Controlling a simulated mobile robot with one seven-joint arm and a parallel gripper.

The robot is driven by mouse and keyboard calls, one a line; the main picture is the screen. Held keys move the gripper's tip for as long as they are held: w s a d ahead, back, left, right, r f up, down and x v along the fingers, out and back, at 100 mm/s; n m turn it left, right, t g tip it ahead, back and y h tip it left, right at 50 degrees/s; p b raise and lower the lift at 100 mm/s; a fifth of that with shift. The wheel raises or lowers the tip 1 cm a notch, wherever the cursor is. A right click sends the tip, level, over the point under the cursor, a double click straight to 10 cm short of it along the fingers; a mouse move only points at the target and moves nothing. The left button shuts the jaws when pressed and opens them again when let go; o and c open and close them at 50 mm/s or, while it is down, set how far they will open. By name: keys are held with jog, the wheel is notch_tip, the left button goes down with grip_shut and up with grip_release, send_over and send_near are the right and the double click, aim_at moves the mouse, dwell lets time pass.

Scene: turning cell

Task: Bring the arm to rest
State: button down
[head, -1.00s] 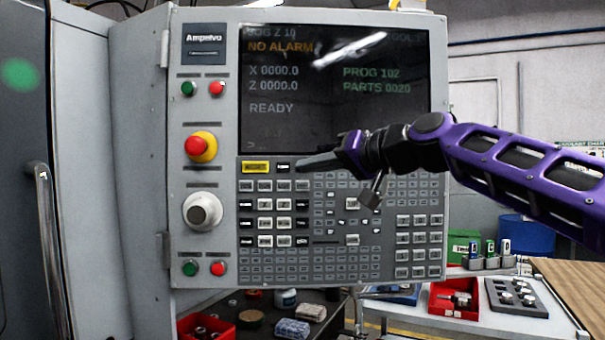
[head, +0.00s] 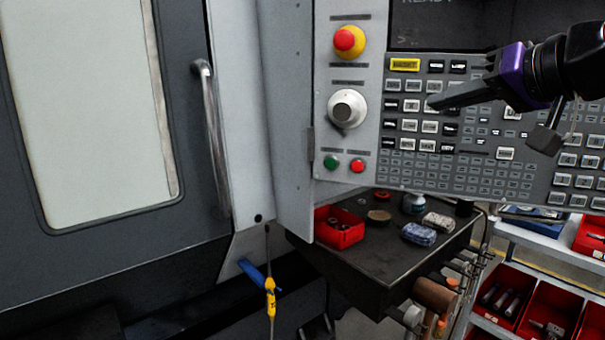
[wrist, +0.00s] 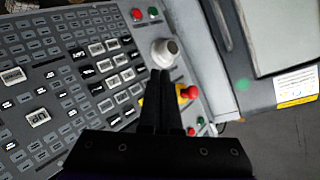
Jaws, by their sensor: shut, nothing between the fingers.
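My gripper (head: 436,102) is in front of the keypad of the machine's control panel (head: 330,110), at the upper right in the head view. Its fingers point left and lie together, with nothing between them. In the wrist view the shut fingers (wrist: 161,74) reach up toward the grey knob (wrist: 164,52). The red emergency stop button (wrist: 191,92) is just right of them there. I cannot tell how far the fingertips are from the panel.
The machine door (head: 90,110) with its upright handle (head: 212,140) fills the left. A dark cart top (head: 385,245) below the panel holds a red bin (head: 338,228) and several small items. Red bins (head: 548,310) stand at lower right.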

jog(key=s+a+f+g+h, duration=0.2)
jog(key=s+f, duration=0.3)
jog(key=f, duration=0.3)
jog(key=s+a+f+g+h+p, duration=0.1)
jog(key=s+a+f+g+h, duration=0.1)
jog(key=s+f, duration=0.3)
jog(key=s+a+f+n+g+h+p, duration=0.1)
jog(key=s+f, duration=0.4)
jog(key=f, duration=0.8)
jog(key=a+g+h, duration=0.1)
jog(key=a+g, duration=0.1)
jog(key=shift+s+a, duration=0.35)
jog(key=shift+s, duration=0.05)
jog(key=shift+w+r, duration=0.1)
jog(key=shift+r, duration=0.05)
